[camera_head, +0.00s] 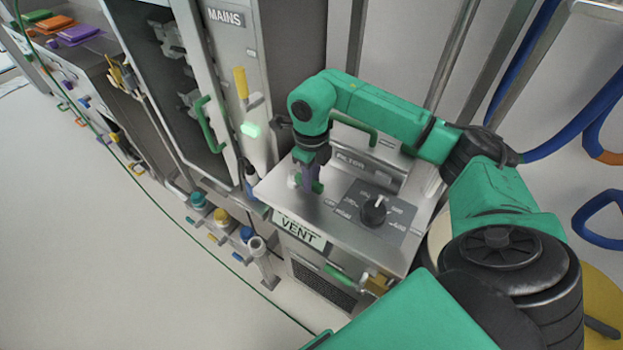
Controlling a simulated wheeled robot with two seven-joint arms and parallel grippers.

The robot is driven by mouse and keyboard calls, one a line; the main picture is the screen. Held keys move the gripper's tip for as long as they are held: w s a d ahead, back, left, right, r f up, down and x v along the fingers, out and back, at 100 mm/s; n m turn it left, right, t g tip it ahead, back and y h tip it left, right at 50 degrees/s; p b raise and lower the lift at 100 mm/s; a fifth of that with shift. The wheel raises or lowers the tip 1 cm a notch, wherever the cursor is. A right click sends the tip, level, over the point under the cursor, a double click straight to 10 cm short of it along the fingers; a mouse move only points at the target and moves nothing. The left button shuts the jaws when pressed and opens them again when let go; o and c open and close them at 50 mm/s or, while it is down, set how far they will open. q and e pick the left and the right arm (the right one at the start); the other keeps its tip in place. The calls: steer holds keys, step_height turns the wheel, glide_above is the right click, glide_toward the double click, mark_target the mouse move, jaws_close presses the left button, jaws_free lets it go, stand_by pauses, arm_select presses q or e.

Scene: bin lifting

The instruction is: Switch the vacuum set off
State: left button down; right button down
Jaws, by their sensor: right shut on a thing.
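A steel unit with a VENT label (299,231) stands at the middle, and I take it to be the vacuum set. Its top carries a black round dial (374,210) on a dark marked plate and a raised part labelled FILTER. My right arm reaches in from the right, and my right gripper (309,182) points down at the left of the unit's top, left of the dial. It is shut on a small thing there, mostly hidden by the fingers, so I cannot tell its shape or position. My left gripper is not in view.
A tall cabinet labelled MAINS (226,18) stands behind on the left, with a yellow lever (241,83), a lit green lamp (251,129) and a green door handle (209,125). Blue hoses (575,125) hang at the right. Floor is clear at lower left.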

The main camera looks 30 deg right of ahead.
steer(key=shift+w+r, duration=0.1)
steer(key=shift+r, duration=0.05)
steer(key=c, duration=0.7)
jaws_free()
steer(key=shift+a, duration=0.1)
step_height(320, 180, up, 14)
steer(key=shift+r+p, duration=0.25)
steer(key=shift+p, duration=0.05)
